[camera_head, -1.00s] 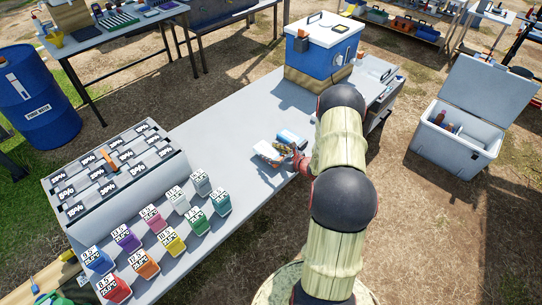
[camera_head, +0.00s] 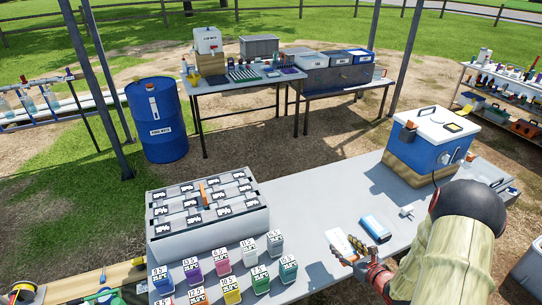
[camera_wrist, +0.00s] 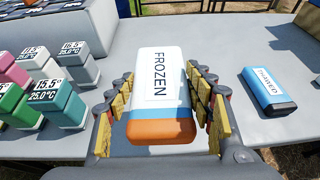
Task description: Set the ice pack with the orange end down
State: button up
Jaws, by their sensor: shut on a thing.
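The ice pack with the orange end (camera_wrist: 161,95) is white, marked FROZEN, and its orange end faces the wrist camera. My gripper (camera_wrist: 168,92) is shut on it, with a yellow-padded finger along each side. A dark shadow lies under the orange end; how high the pack is above the table I cannot tell. In the head view the pack (camera_head: 340,242) shows as a white block by my gripper (camera_head: 352,256), over the grey table (camera_head: 310,205). A second pack, blue and marked THAWED (camera_wrist: 268,91), lies apart on the right, also in the head view (camera_head: 375,228).
Several coloured sample bottles (camera_head: 231,291) and a grey rack (camera_head: 206,215) stand on the left of the table. A blue cooler with a white lid (camera_head: 432,145) stands at the back right. The table between rack and cooler is mostly clear.

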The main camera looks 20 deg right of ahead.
aim_at(334, 240)
jog(key=shift+s+d+f, duration=0.1)
jog(key=shift+s+f, duration=0.05)
jog(key=shift+f, duration=0.1)
jog(key=shift+s+d+f+m+h, duration=0.4)
jog(key=shift+d+f+m+h, duration=0.2)
jog(key=shift+d+m+h, duration=0.3)
jog(key=w+a+r, duration=0.4)
jog(key=r, duration=0.1)
jog(key=shift+w, duration=0.35)
jog(key=w+a+r+n+y, duration=0.2)
jog(key=w+a+r, duration=0.2)
jog(key=a+r, duration=0.3)
jog(key=w+a+r+n+y, duration=0.2)
jog(key=w+a+r, duration=0.3)
jog(key=a, duration=1.2)
notch_tip(334, 240, up, 3)
jog(key=shift+r+n+g+y, duration=0.2)
jog(key=shift+n+g+y, duration=0.1)
jog(key=shift+y, duration=0.2)
